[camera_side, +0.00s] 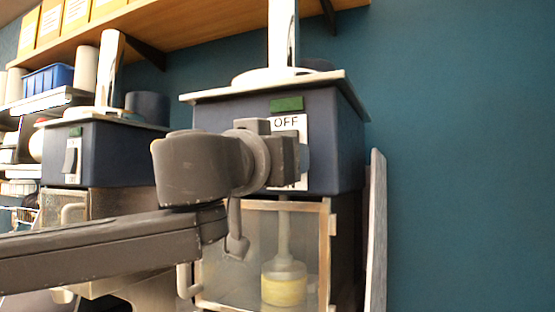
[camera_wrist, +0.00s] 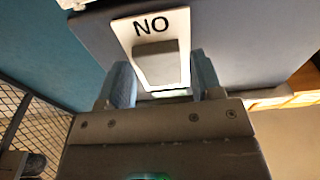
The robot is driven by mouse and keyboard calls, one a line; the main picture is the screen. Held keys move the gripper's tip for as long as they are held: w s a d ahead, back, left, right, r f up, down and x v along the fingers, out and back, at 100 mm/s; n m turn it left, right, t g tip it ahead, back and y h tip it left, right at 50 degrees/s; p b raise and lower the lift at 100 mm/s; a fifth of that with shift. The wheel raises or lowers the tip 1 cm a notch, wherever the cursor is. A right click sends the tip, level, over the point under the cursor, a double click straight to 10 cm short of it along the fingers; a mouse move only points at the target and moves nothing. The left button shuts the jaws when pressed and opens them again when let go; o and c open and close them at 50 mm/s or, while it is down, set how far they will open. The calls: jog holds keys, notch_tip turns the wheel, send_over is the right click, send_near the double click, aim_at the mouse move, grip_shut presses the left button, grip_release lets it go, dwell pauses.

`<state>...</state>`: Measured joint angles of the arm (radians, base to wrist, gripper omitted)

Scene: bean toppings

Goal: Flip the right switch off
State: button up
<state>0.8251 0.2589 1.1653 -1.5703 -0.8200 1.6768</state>
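The right machine's dark blue box (camera_side: 340,120) carries a white switch plate (camera_side: 286,123) marked OFF at its top in the side view. My gripper (camera_side: 302,150) is in front of this plate and hides the rocker there. In the wrist view, the plate (camera_wrist: 182,20) shows letters reading NO, upside down, and a grey rocker switch (camera_wrist: 157,65). My gripper (camera_wrist: 162,72) has its two blue-grey fingers apart, one on each side of the plate's lower part. Nothing is held between them. Whether a finger touches the rocker cannot be told.
The left machine (camera_side: 120,155) has its own light switch (camera_side: 70,160). Below the right box is a clear-doored compartment (camera_side: 235,260) with a yellow-filled cup (camera_side: 284,288). A wooden shelf (camera_side: 200,32) runs above. A pale board (camera_side: 377,230) leans at the right; the wall beyond is clear.

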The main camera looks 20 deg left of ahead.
jog(key=shift+o, duration=0.8)
jog(key=s+f, duration=0.1)
jog(key=s, duration=1.1)
jog(key=shift+f, duration=0.15)
